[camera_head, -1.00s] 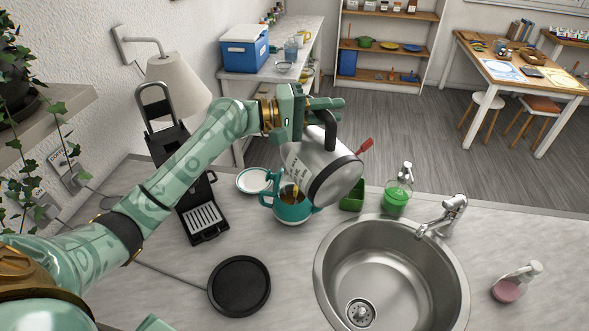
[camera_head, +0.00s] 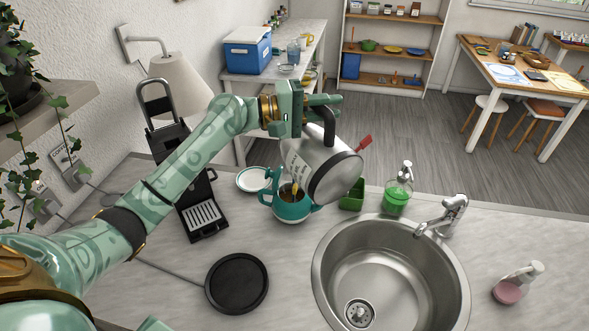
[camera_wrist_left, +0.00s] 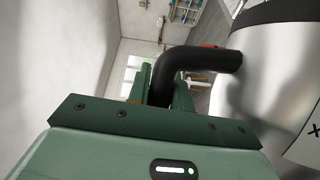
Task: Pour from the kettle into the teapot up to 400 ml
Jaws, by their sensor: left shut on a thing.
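The kettle (camera_head: 318,165) is silver with a black handle and a black rim. My left gripper (camera_head: 322,108) is shut on the kettle's handle and holds it tilted above the teapot. The kettle also shows in the left wrist view (camera_wrist_left: 265,85), its black handle between the fingers (camera_wrist_left: 160,88). The teal teapot (camera_head: 291,209) stands upright and open on the counter under the kettle's low side. Something yellowish shows at the teapot's mouth between the two; I cannot tell whether it is liquid. The level inside is not readable. My right gripper is not in view.
A sink (camera_head: 390,270) with a tap (camera_head: 447,215) lies to the right.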

